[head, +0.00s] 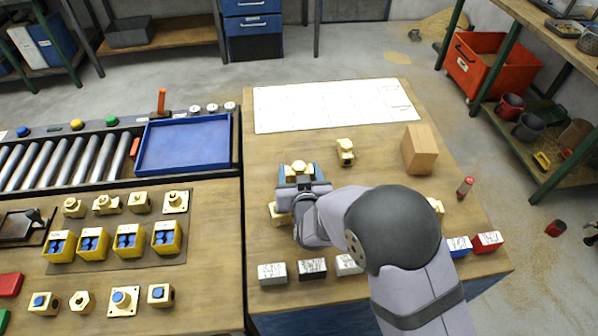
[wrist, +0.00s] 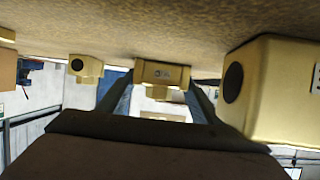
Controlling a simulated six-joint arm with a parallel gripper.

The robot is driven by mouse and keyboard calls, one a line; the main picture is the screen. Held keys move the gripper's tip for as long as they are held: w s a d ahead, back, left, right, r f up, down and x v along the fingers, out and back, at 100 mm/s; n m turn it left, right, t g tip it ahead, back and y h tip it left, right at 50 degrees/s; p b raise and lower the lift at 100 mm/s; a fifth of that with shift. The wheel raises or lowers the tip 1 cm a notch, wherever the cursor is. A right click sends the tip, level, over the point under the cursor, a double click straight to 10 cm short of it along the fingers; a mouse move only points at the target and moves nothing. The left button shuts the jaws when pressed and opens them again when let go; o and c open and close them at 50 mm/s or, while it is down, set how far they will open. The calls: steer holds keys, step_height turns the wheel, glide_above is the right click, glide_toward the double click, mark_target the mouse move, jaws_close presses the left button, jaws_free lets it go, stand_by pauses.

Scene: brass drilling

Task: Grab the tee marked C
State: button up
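A brass fitting (head: 299,167) with a short stub stands ahead of my gripper on the wooden table. In the wrist view this labelled fitting (wrist: 160,72) shows between the two fingers; its mark is too small to read. My gripper (head: 301,174) is open, its blue fingers on either side of the fitting, with no clear grip on it; the fingers also show in the wrist view (wrist: 158,92). A second brass fitting (head: 345,151) stands to the right and beyond. A third (head: 281,214) is partly hidden by my gripper; a large fitting (wrist: 280,90) looms close at right in the wrist view.
Another brass piece (head: 437,207) is partly hidden behind my arm. Small labelled blocks (head: 312,268) line the near edge. A white sheet (head: 335,105) lies clear at the back; a blue tray (head: 185,143) is left.

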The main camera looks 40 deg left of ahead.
steer(key=shift+r, duration=0.15)
steer(key=shift+a+r, duration=0.1)
steer(key=shift+r, duration=0.05)
